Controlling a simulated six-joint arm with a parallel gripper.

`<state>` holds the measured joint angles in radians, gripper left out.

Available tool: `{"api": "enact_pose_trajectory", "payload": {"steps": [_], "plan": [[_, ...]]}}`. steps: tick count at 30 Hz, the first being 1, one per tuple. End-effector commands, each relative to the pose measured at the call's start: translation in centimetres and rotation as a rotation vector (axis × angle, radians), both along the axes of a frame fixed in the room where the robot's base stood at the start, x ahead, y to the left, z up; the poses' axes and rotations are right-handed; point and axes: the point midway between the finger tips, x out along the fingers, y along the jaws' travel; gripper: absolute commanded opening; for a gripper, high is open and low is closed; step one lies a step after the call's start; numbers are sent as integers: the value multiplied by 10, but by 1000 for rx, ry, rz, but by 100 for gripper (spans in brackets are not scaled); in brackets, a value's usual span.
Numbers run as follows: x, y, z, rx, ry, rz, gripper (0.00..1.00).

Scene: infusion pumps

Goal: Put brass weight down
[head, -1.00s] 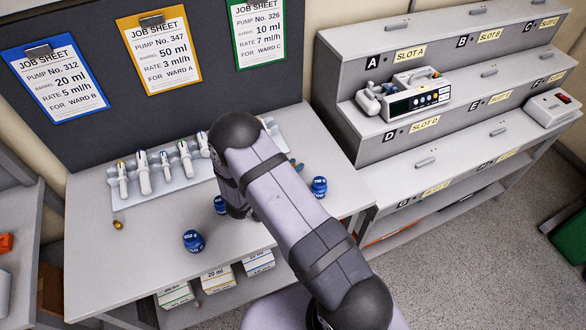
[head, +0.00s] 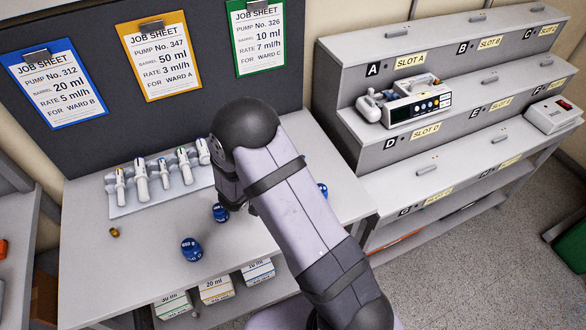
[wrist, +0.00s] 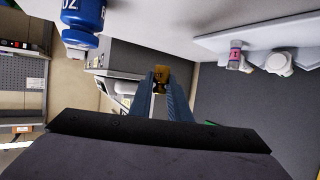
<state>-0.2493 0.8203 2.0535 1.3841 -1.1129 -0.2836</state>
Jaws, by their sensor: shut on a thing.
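A brass weight (wrist: 160,77) shows between the fingertips of my gripper (wrist: 161,88) in the wrist view. The gripper is shut on it. Another small brass piece (head: 114,232) stands on the grey table (head: 130,275), left of the blue bottles and in front of the syringe rack. How far the held weight is from the tabletop cannot be told.
One shows close in the wrist view (wrist: 83,20). A syringe rack (head: 125,211) lies behind. The table's left part is mostly clear.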

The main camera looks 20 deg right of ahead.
Motion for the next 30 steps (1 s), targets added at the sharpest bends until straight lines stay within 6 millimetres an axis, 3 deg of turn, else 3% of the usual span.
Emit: {"api": "enact_pose_trajectory", "payload": {"steps": [9,20,26,30], "plan": [[0,0,27,0,1,0,0],[0,4,27,-1,2,8,0],[8,37,14,0,-1,78,0],[18,87,6,1,-4,177,0]]}}
